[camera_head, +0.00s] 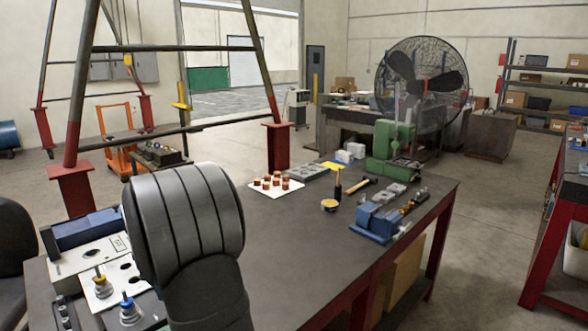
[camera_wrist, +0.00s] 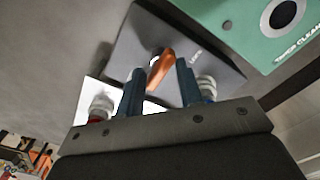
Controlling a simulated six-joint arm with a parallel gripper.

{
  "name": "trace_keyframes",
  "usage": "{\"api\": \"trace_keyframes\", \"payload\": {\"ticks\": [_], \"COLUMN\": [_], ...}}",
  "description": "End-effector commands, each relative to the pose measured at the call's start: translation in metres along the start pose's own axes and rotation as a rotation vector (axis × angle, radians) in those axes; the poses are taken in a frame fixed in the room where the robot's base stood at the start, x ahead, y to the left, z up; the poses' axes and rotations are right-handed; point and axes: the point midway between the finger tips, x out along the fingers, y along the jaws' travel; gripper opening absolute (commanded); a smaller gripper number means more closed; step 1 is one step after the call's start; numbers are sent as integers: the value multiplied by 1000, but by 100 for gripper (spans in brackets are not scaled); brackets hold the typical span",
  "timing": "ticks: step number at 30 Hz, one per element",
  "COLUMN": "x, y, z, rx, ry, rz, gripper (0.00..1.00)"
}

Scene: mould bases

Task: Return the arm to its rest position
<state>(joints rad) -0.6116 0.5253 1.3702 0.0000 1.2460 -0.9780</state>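My gripper (camera_wrist: 160,80) shows in the wrist view with its two dark blue fingers apart, so it is open. A copper-coloured rounded piece (camera_wrist: 163,67) shows in the gap between the fingers, on or over a dark grey plate (camera_wrist: 211,65). I cannot tell whether a finger touches it. In the head view my grey arm hides the near left of the bench, and my gripper does not show there.
The bench (camera_head: 290,235) holds a white tray (camera_head: 285,192) of copper pieces, a hammer (camera_head: 358,187), a blue vise (camera_head: 376,222) and a green press (camera_head: 388,142). Fixtures with an orange-ringed post (camera_head: 101,282) and a blue-ringed post (camera_head: 129,308) stand near my arm. A green plate (camera_wrist: 245,20) lies upper right.

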Motion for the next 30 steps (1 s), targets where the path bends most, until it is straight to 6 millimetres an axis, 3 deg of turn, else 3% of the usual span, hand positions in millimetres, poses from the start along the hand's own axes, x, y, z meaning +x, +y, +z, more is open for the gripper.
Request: {"api": "trace_keyframes", "payload": {"ticks": [8,24,26,30], "x": [0,-1,-6,-42], "y": [0,0,1,5], "z": [0,0,-1,-2], "rx": [-97,-99,-78,76], "ry": [0,0,1,4], "rz": [0,0,2,6], "gripper": [33,33,33,33]}}
